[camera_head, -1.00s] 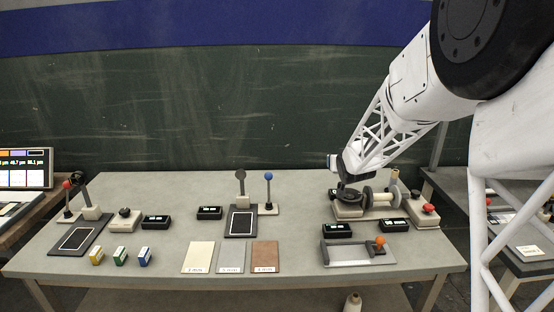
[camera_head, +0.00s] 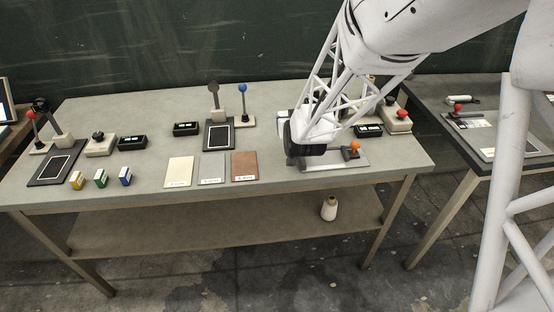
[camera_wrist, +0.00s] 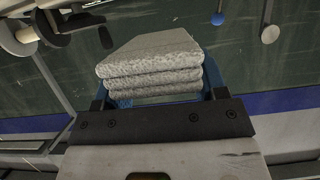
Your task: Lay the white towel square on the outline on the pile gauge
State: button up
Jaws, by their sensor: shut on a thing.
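My gripper (camera_wrist: 158,88) is shut on the white towel (camera_wrist: 150,62), a thick, folded, pale stack between the blue fingers in the wrist view. In the head view my gripper (camera_head: 300,150) is over the right part of the table, and the towel is hidden there. Two dark plates with white rectangular outlines lie on the table: a middle one (camera_head: 210,146) by a blue-knobbed lever, and a left one (camera_head: 40,180) by a red-knobbed lever. I cannot tell which is the pile gauge. The towel is apart from both.
Cream (camera_head: 179,172), grey (camera_head: 212,167) and brown (camera_head: 244,166) labelled pieces lie along the front edge. Small coloured blocks (camera_head: 100,178) stand left of them. The middle lever's blue knob (camera_head: 242,88) stands upright. An orange-knobbed fixture (camera_head: 350,162) is close to my gripper.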

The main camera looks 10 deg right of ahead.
jog(key=s+a+f, duration=0.1)
jog(key=s+f, duration=0.2)
jog(key=s, duration=0.6)
jog(key=s+a+f, duration=0.1)
jog(key=s+f, duration=0.2)
jog(key=s, duration=0.6)
jog(key=shift+s+a+h, duration=0.15)
jog(key=shift+h, duration=0.15)
jog(key=shift+m, duration=0.3)
send_over(277, 162)
jog(key=s, duration=0.2)
jog(key=shift+d+f, duration=0.2)
jog(key=shift+f, duration=0.5)
jog(key=shift+w+a+f, duration=0.1)
jog(key=shift+w, duration=0.65)
jog(key=shift+w+f, duration=0.15)
jog(key=shift+f, duration=1.4)
